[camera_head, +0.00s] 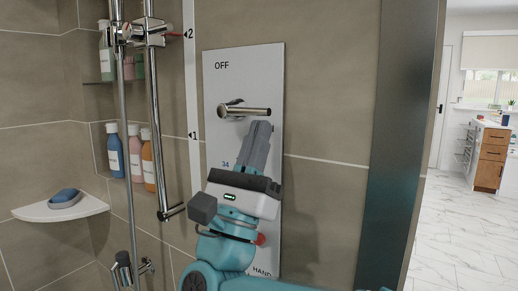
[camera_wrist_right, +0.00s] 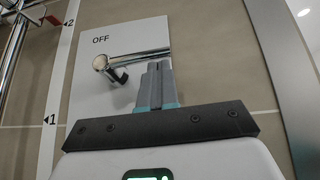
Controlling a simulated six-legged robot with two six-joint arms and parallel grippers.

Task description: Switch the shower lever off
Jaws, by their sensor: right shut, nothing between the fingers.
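The shower lever (camera_head: 243,111) is a chrome handle on a white wall panel (camera_head: 225,75). It points roughly level to the right, below the printed word OFF. A number 34 and the word HAND are printed lower on the panel. My right gripper (camera_head: 260,128) is shut and empty, with its fingertips just below the lever's bar. In the right wrist view the lever (camera_wrist_right: 140,54) lies just above and behind the fingertips (camera_wrist_right: 158,66). I cannot tell whether they touch it. My left gripper does not show.
A chrome shower rail (camera_head: 155,110) and a scale strip marked 1 and 2 stand left of the panel. Bottles (camera_head: 115,150) fill corner shelves, and a soap dish (camera_head: 64,198) sits on a white ledge (camera_head: 30,211). A glass-like screen edge (camera_head: 400,140) stands at right.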

